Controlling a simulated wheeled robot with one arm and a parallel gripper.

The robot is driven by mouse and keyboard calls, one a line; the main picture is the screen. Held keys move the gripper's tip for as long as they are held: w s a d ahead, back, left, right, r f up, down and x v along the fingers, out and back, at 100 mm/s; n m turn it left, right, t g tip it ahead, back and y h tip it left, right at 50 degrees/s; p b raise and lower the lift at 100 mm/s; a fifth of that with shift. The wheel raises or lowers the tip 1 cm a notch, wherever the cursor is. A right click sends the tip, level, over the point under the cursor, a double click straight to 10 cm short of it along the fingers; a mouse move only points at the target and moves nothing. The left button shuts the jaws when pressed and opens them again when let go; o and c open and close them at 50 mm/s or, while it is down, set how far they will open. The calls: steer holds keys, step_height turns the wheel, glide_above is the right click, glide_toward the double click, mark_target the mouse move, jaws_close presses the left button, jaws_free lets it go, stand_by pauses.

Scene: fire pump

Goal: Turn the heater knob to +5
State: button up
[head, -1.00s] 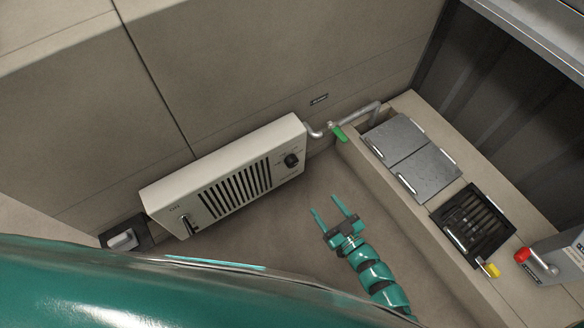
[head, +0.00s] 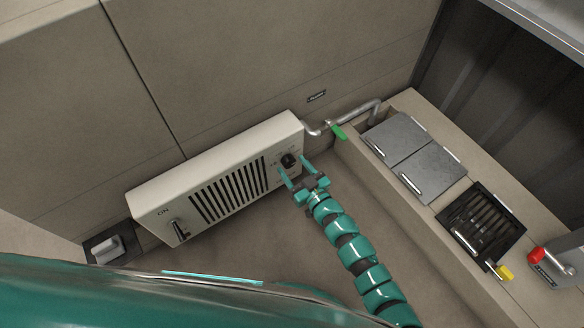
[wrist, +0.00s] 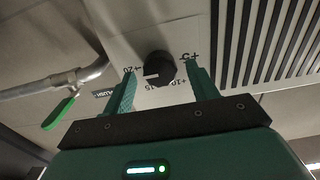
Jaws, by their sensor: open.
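The heater (head: 215,180) is a cream box with dark slats, fixed low on the wall in the head view. Its black round knob (head: 288,160) sits at the right end of the front; the knob also shows in the wrist view (wrist: 158,67). Around it are printed marks, with +5 at the upper right, +10 and +15 below, and 20 at the left.
A pipe with a green lever (head: 338,132) runs along the wall right of the heater; the lever shows left in the wrist view. A counter with grey lids (head: 430,174) and a red handle (head: 536,254) stands right.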

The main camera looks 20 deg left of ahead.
steer(key=shift+w+a, duration=0.4)
steer(key=shift+a, duration=0.15)
steer(key=c, duration=1)
